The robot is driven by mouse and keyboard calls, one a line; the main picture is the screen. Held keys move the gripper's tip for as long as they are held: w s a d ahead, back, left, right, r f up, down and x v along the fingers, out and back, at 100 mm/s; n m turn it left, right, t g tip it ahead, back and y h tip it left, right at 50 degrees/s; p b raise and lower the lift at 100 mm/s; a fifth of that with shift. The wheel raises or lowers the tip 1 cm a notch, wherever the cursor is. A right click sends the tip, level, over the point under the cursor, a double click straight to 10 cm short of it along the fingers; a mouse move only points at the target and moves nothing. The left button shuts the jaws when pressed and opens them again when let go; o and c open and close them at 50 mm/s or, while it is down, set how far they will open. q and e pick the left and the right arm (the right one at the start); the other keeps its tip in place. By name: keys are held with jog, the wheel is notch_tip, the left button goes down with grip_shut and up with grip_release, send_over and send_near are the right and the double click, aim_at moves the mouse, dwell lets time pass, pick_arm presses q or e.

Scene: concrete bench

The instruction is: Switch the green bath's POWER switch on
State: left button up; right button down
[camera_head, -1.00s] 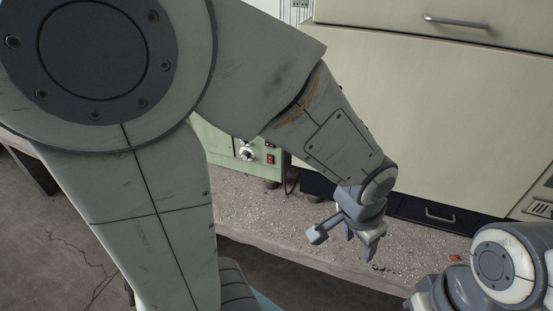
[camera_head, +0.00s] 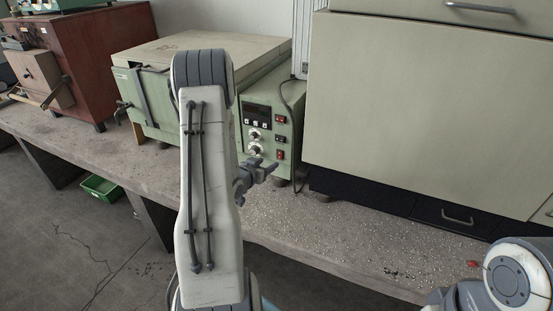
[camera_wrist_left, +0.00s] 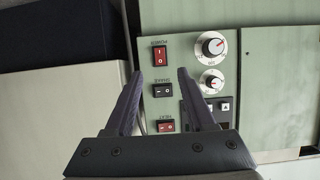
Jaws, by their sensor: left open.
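The green bath (camera_head: 160,92) stands on the bench, with its control panel (camera_head: 263,112) at its right end. The red POWER switch (camera_head: 280,155) is the lowest of the panel's switches in the head view. In the left wrist view, which is upside down, the POWER switch (camera_wrist_left: 160,56) shows just beyond and between the fingertips, apart from them. I cannot tell its rocker position. My left gripper (camera_head: 268,169) is open and empty in front of the panel's lower part; it also shows in the left wrist view (camera_wrist_left: 160,74). My right gripper is out of view.
The SHAKE switch (camera_wrist_left: 163,90) and HEAT switch (camera_wrist_left: 166,125) line up with POWER; two knobs (camera_wrist_left: 212,44) (camera_wrist_left: 211,82) sit beside them. A large pale cabinet (camera_head: 425,110) stands right of the bath. A red-brown unit (camera_head: 85,60) is at left. The bench front (camera_head: 345,225) is mostly clear.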

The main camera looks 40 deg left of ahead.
aim_at(279, 156)
pick_arm(q)
jog(key=p+x, duration=0.1)
jog(key=x, duration=0.8)
jog(key=shift+p, duration=0.3)
